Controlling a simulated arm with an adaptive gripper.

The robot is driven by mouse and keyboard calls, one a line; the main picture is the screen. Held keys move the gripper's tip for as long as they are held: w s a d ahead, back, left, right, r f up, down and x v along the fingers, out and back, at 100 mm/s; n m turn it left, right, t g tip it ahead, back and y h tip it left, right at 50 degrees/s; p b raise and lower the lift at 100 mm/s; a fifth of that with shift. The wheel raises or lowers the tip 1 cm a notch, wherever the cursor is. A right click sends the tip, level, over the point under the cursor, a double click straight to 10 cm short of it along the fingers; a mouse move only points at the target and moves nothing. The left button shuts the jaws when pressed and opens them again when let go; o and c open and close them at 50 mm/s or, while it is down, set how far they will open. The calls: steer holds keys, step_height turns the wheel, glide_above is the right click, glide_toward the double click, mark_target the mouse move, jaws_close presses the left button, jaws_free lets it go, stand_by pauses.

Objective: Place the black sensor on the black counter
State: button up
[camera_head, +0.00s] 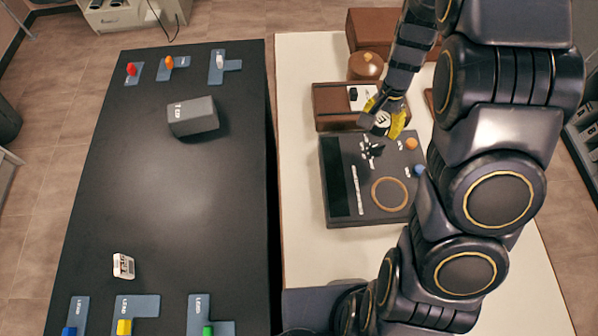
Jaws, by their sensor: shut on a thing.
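My gripper (384,121), with yellow fingertips, is over the white table at the right. It is shut on a small dark piece with a white marking (381,122), which looks like the black sensor, though the fingers partly cover it. The piece is above the back edge of a dark tray, and I cannot tell whether it touches anything below. The black counter (180,225) fills the left side, apart from the gripper across a narrow gap.
The counter holds a dark grey box (194,117), a small white box (123,266) and coloured pieces on blue-grey mats at both ends. Its middle is clear. The dark tray (347,213), a brown box (328,107) and a round brown jar (366,65) stand on the white table (300,170).

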steer(key=a+n, duration=0.1)
steer(key=a, duration=0.2)
steer(key=w+a, duration=0.1)
steer(key=a, duration=0.2)
steer(key=w+a+n, duration=0.1)
steer(key=a, duration=0.2)
steer(key=shift+w+f+n, duration=0.1)
steer(key=shift+f+n, duration=0.05)
steer(key=shift+n, duration=0.15)
steer(key=s+a+n, duration=0.3)
steer(key=s+a, duration=0.1)
steer(key=a, duration=0.7)
steer(key=s+a+f+n, duration=0.1)
steer(key=s+a+n, duration=0.25)
steer(key=a, duration=0.85)
steer(key=s+a+n, duration=0.3)
steer(key=s+a, duration=0.2)
steer(key=a, duration=0.6)
glide_above(153, 179)
steer(key=f, duration=0.9)
steer(key=shift+s+d+f, duration=0.1)
steer(key=shift+s+d, duration=0.2)
steer(key=shift+d, duration=0.05)
steer(key=shift+w+a+f, duration=0.15)
steer(key=shift+a, duration=0.1)
steer(key=shift+w+a+f, duration=0.1)
steer(key=shift+f, duration=1.75)
